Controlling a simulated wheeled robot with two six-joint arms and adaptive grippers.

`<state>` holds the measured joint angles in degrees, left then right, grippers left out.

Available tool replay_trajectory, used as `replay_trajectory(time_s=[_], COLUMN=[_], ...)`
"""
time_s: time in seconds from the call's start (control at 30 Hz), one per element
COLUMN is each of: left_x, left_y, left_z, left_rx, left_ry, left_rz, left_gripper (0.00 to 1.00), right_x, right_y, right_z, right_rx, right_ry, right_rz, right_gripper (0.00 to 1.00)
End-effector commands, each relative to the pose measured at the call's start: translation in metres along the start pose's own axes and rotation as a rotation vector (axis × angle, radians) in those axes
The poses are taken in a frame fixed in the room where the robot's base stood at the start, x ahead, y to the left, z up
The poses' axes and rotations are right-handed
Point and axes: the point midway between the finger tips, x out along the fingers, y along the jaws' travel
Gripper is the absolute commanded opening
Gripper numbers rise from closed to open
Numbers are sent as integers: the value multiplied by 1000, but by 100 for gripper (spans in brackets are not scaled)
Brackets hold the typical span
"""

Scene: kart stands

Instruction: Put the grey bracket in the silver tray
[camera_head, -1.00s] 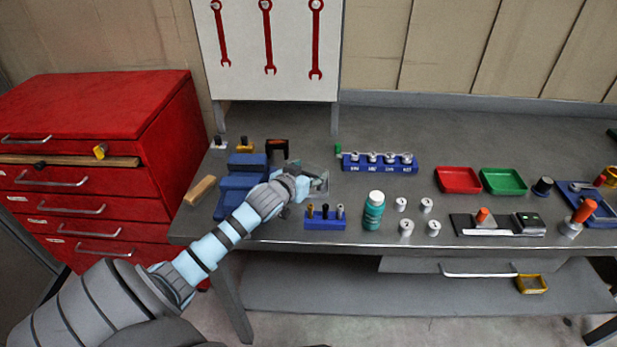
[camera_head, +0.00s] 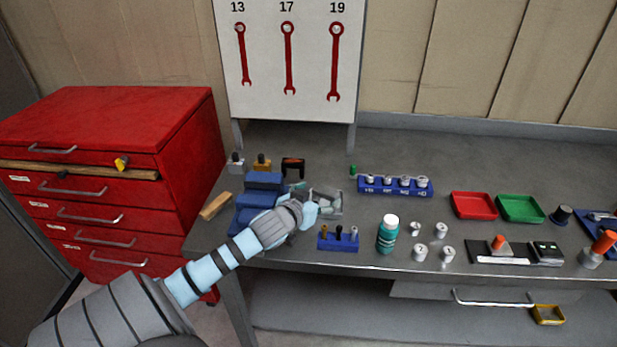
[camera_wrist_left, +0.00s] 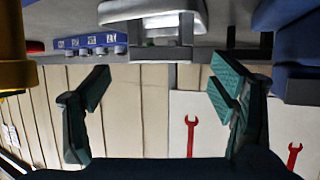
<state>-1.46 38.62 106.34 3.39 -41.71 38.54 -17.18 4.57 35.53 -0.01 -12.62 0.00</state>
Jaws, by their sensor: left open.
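My left gripper (camera_head: 312,207) reaches over the left part of the workbench, beside the blue stepped block. In the left wrist view its two dark green fingers (camera_wrist_left: 165,95) are wide apart with nothing between them. A silver tray (camera_head: 330,201) lies just beyond and right of the gripper, partly hidden by it. In the wrist view, a pale silver tray-like shape (camera_wrist_left: 150,17) shows upside down at the top, beyond the fingertips. My right gripper is out of view.
The blue stepped block (camera_head: 262,181) stands left of the gripper. A blue holder with small tools (camera_head: 338,243) and a teal bottle (camera_head: 387,236) stand to the right. A blue socket rack (camera_head: 395,187), red tray (camera_head: 473,206) and green tray (camera_head: 521,209) lie farther right. The wrench board (camera_head: 288,60) rises behind.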

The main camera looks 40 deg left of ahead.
Motion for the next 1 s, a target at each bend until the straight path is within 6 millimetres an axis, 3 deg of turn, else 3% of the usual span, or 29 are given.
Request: replay_trajectory(time_s=[0.1,0.33,1.0], left_x=[-36,-77,-84], left_y=[0,0,0], left_z=[-3,-3,-2], left_rx=[8,3,-1], left_ry=[-3,-1,1], left_rz=[2,1,1], left_gripper=[78,78,78], right_x=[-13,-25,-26], right_y=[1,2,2], right_z=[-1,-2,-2], right_rx=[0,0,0], right_ry=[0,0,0], right_rz=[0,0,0], right_gripper=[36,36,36])
